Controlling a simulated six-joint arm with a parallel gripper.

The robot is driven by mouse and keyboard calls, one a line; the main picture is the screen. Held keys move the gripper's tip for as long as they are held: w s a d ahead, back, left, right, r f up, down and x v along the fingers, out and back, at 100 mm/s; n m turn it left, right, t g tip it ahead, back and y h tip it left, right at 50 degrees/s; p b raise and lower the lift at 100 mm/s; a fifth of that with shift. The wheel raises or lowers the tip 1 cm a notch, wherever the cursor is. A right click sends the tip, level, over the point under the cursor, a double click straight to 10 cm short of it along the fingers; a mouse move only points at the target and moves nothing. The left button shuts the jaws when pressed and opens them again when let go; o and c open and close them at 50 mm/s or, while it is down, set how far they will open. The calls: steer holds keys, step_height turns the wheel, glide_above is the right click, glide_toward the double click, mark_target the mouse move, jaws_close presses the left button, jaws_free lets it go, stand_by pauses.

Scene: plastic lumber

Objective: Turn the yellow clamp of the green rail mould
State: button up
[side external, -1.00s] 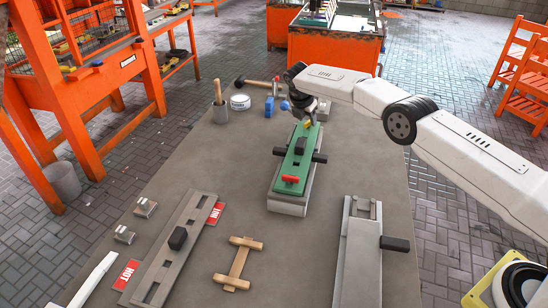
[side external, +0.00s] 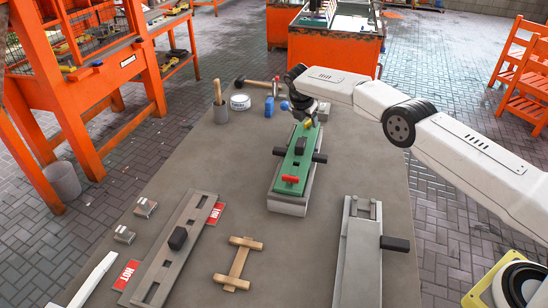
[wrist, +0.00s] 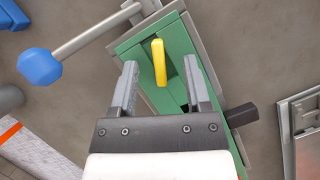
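The green rail mould (side external: 298,152) lies on a grey base on the table, below my gripper. It also shows in the wrist view (wrist: 180,42). The yellow clamp (wrist: 159,62) is a short upright bar at the mould's far end, and a small part of it shows in the side view (side external: 308,124). A red clamp (side external: 290,180) is at the near end. My gripper (wrist: 162,70) is open, with one finger on each side of the yellow clamp and a gap to each. In the side view my gripper (side external: 304,106) is over the far end, its fingers hard to make out.
A blue-knobbed lever (wrist: 40,66) stands close left of the mould. A black handle (side external: 319,157) sticks out right. A grey mould (side external: 360,255) is front right, another (side external: 168,262) front left, a wooden piece (side external: 239,263) between. A mallet (side external: 257,84) lies behind.

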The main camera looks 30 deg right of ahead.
mark_target(307, 123)
steer(key=shift+r, duration=3.5)
steer(key=shift+s+r, duration=0.1)
steer(key=shift+r, duration=0.05)
